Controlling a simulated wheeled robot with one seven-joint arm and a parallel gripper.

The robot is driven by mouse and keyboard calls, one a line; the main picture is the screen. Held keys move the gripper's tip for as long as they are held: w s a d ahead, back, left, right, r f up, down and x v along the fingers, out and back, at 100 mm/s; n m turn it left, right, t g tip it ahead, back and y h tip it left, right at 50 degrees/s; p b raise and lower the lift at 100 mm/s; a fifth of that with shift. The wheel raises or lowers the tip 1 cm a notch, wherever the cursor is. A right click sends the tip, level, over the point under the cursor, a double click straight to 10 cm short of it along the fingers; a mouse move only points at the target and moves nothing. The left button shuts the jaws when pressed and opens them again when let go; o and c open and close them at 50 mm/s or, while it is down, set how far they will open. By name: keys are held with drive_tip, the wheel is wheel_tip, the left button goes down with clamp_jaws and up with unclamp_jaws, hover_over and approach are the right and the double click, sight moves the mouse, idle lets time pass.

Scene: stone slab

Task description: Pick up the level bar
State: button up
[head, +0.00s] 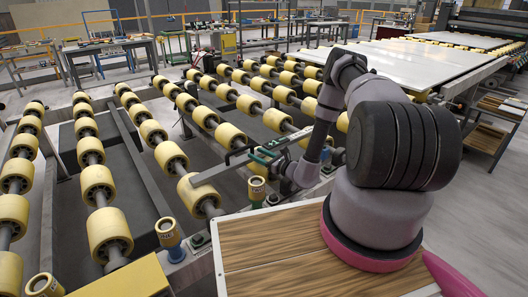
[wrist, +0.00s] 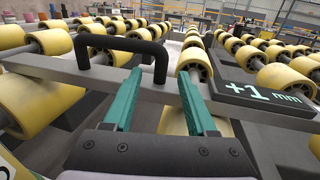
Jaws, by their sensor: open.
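The level bar (head: 211,173) is a long grey metal bar with a black handle, lying across the yellow rollers in the head view. In the wrist view the bar (wrist: 50,70) crosses from the left edge toward the right, with its black arched handle (wrist: 120,44) standing up. My gripper (head: 263,155) is at the bar, with teal fingers. In the wrist view my gripper (wrist: 160,75) is open, and the handle's right leg appears between the fingertips. I cannot tell whether the fingers touch it. The gripper hides part of the bar.
A wood-topped surface (head: 275,245) is at the front. A pale slab (head: 400,60) lies at the back right.

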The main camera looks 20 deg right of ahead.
sight(246, 148)
drive_tip(key=x, duration=0.7)
drive_tip(key=shift+d+r, duration=0.1)
drive_tip(key=shift+r, duration=0.05)
clamp_jaws()
idle(1.2)
